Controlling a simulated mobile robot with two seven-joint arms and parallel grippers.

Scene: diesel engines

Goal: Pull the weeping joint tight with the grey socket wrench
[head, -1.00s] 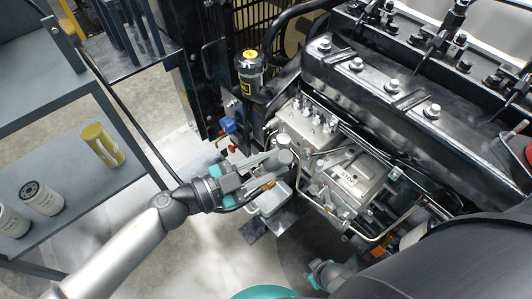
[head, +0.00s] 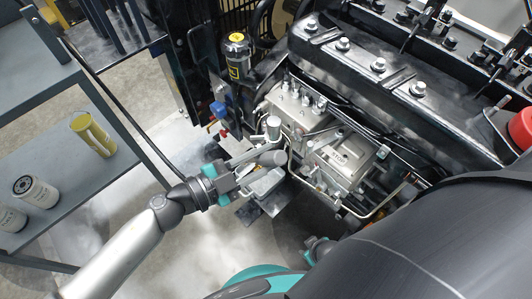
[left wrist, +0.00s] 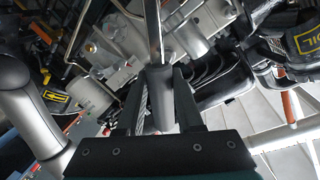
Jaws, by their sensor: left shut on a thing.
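My left gripper (head: 240,180) is shut on the grey handle of the socket wrench (head: 268,158), beside the engine's lower left side. In the left wrist view the wrench's grey handle (left wrist: 158,95) sits between the two dark fingers, and its bright shaft runs up toward the engine. The wrench's working end is not clear, so I cannot tell whether it touches a fitting. Metal pipes with joints run around the silver pump block (head: 340,155). I cannot tell which joint weeps.
The black engine (head: 400,85) fills the upper right. A silver cylinder (head: 273,127) stands close to the wrench handle. A grey shelf (head: 60,165) at left holds a yellow can (head: 93,134) and white filters (head: 36,191). Floor between shelf and engine is clear.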

